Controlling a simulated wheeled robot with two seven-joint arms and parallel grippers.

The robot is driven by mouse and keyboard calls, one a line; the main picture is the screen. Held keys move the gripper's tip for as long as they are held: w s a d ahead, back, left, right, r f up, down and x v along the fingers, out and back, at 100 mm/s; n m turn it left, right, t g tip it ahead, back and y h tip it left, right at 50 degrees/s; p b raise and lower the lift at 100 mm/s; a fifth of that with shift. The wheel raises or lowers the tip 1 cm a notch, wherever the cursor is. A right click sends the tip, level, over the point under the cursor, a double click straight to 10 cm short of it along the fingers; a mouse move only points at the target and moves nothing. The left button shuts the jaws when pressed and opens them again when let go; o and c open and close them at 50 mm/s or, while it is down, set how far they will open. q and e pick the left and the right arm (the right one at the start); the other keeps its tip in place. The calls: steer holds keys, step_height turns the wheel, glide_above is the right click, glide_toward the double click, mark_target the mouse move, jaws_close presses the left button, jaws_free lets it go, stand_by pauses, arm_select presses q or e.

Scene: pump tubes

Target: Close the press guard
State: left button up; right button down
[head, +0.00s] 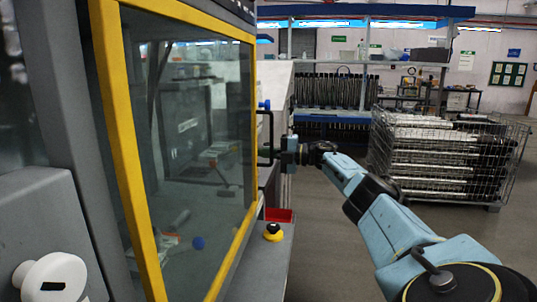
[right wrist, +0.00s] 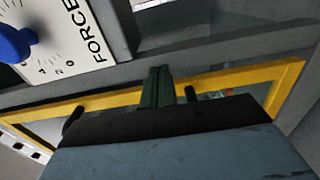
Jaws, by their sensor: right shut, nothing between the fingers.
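The press guard (head: 122,130) is a large clear pane in a yellow frame, filling the left of the head view. Its yellow frame also shows in the right wrist view (right wrist: 225,83). A black bar handle (head: 270,132) stands out from the guard's right edge. My right gripper (head: 279,150) is at this handle, its fingers shut with nothing between them. In the right wrist view the shut dark green fingers (right wrist: 158,88) point at the yellow frame, with a black post on each side. Whether they touch the handle is unclear. My left gripper is out of view.
A yellow-based button (head: 272,232) and a red tray (head: 278,215) are on the ledge below the guard's right edge. A FORCE dial (right wrist: 60,35) with a blue knob shows in the right wrist view. A wire cage (head: 440,160) stands behind, with open floor before it.

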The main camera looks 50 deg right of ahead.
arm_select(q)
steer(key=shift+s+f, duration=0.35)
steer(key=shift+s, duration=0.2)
arm_select(e)
steer(key=v, duration=1.3)
steer(key=shift+s+d, duration=0.1)
steer(key=shift+s, duration=0.05)
